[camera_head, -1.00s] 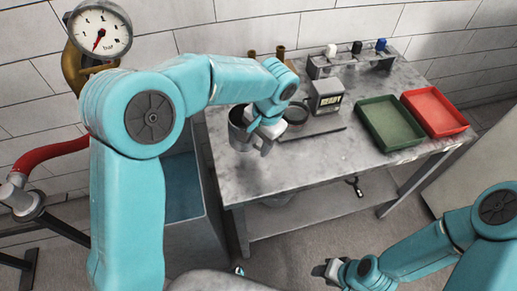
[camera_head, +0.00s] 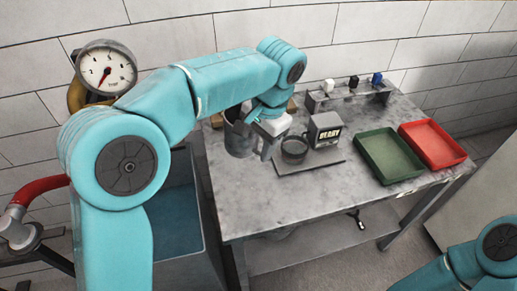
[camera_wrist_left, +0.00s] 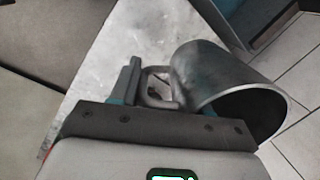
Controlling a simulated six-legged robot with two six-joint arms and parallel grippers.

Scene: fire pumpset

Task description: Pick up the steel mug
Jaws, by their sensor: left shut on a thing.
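The steel mug (camera_head: 237,136) is a grey metal cup over the left part of the workbench, and it looks lifted clear of the top. My left gripper (camera_head: 267,147) is at its right side, shut on its handle. In the left wrist view the mug (camera_wrist_left: 212,75) shows large and tilted, with its opening towards the lower right. Its loop handle (camera_wrist_left: 153,88) lies at the left gripper's fingers (camera_wrist_left: 135,85). My right gripper is out of view; only part of that arm shows at the lower right.
A scale with a display (camera_head: 326,130) and a round dark dish (camera_head: 294,149) stands just right of the mug. A green tray (camera_head: 389,154) and a red tray (camera_head: 432,145) lie further right. A rack (camera_head: 350,94) stands behind. The bench's front left (camera_head: 260,205) is clear.

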